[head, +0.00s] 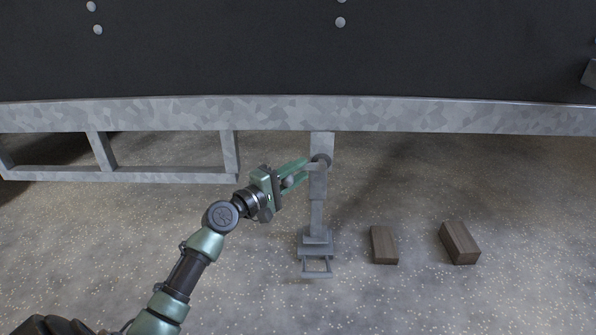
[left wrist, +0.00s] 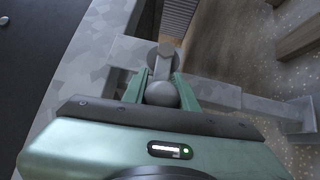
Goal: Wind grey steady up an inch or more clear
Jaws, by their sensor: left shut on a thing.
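The grey steady (head: 317,205) hangs upright under the trailer's galvanised rail in the head view, with a square foot (head: 317,240) at its lower end. I cannot tell whether the foot touches the ground. In the left wrist view the steady's leg (left wrist: 219,94) runs off to the right. Its crank (left wrist: 163,62) has a round grey knob (left wrist: 162,94). My left gripper (head: 304,169) reaches in from the left at the steady's upper part. Its green fingers are shut on the crank knob, one on each side. My right gripper is not in view.
Two brown wooden blocks, one (head: 384,245) nearer the steady and one (head: 459,243) farther right, lie on the speckled ground. A grey rail (head: 420,115) and the dark trailer wall (head: 220,60) stand above. A grey side frame (head: 160,175) hangs at left.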

